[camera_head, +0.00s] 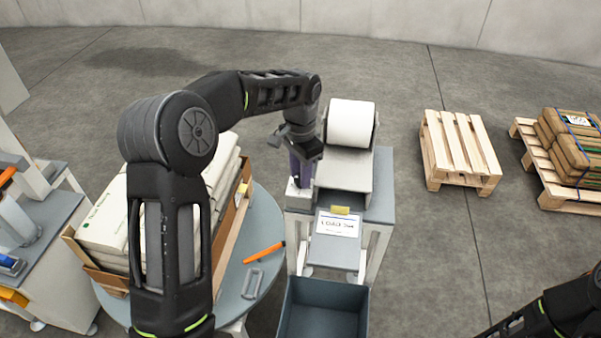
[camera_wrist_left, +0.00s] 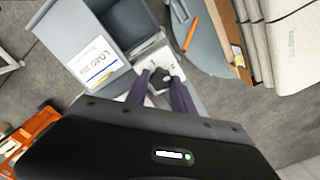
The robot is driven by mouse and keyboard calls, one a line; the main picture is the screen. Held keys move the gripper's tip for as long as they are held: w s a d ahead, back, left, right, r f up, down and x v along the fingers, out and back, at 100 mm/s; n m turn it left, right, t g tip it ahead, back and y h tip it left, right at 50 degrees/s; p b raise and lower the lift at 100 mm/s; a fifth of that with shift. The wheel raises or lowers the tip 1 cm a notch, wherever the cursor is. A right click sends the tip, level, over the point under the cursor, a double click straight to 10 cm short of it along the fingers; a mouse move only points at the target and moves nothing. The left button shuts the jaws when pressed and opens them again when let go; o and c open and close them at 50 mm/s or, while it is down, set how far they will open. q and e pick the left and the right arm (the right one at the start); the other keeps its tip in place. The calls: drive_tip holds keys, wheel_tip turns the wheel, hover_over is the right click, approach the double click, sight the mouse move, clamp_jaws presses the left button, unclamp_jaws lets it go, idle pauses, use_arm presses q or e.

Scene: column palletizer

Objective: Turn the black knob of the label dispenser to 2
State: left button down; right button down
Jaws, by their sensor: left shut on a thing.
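The label dispenser (camera_head: 345,170) is a grey unit with a white label roll (camera_head: 351,124) on top. Its front carries a sign reading LOAD, with the rest too small to read surely; the sign (camera_wrist_left: 94,66) also shows in the left wrist view. My left gripper (camera_head: 301,172) points down at the white dial plate (camera_head: 296,190) on the dispenser's left side. In the left wrist view its purple-grey fingers (camera_wrist_left: 160,88) are shut on the black knob (camera_wrist_left: 159,76). Dark marks show on the plate, but the knob's setting is unclear. The head view hides the knob. My right gripper is out of view.
A round table (camera_head: 262,290) left of the dispenser holds a crate of white sacks (camera_head: 103,222), an orange pen-like tool (camera_head: 264,252) and a small grey piece. A blue-grey bin (camera_head: 322,310) stands in front of the dispenser. Pallets (camera_head: 460,150) stand on the right.

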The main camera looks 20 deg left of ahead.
use_arm(q)
drive_tip(key=shift+r, duration=0.1)
drive_tip(key=c, duration=1.4)
unclamp_jaws()
drive_tip(key=shift+o, duration=0.2)
wheel_tip(320, 180, up, 8)
drive_tip(key=shift+f+b, duration=0.1)
drive_tip(key=shift+b, duration=0.45)
